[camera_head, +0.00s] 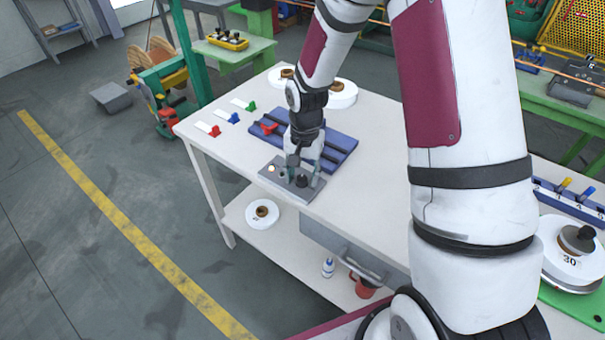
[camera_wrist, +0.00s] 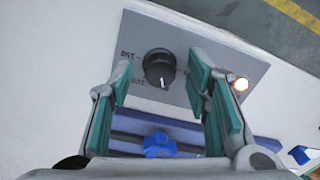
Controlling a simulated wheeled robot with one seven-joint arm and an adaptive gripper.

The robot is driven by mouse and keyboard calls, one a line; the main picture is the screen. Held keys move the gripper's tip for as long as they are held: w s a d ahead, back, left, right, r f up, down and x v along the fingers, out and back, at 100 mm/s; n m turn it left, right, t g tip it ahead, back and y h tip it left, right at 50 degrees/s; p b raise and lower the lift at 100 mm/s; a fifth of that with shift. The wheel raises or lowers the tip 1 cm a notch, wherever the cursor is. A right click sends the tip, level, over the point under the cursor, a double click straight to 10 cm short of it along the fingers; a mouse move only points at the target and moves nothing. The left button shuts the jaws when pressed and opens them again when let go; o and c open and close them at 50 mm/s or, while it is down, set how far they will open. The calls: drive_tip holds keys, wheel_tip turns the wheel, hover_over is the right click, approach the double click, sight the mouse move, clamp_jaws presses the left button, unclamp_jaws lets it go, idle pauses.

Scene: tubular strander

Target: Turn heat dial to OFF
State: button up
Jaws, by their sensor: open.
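The heat dial is a round black knob (camera_wrist: 160,68) on a grey control panel (camera_wrist: 182,38). Its white mark points toward the bottom of the wrist view. Printed labels beside it are upside down and hard to read. A lit orange-white lamp (camera_wrist: 241,84) is on the panel. My gripper (camera_wrist: 160,72) is open, with one green-padded finger on each side of the knob and visible gaps to it. In the head view, the panel (camera_head: 276,181) lies at the near edge of the white table, with my gripper (camera_head: 303,172) over it; contact cannot be told.
A blue rack (camera_head: 342,143) with dark grooves lies just behind the panel, with a red clamp (camera_head: 269,128) at its left. White spools (camera_head: 342,94) stand at the back. White cards with coloured clips lie at left. A lower shelf (camera_head: 240,222) is under the table.

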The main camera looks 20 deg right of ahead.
drive_tip(key=shift+f, duration=0.15)
drive_tip(key=shift+c, duration=0.5)
clamp_jaws()
drive_tip(key=n, duration=0.5)
drive_tip(key=shift+n, duration=0.4)
drive_tip(key=n+p, duration=0.1)
drive_tip(key=n, duration=0.4)
drive_tip(key=shift+w+n, duration=0.1)
drive_tip(key=shift+n, duration=0.3)
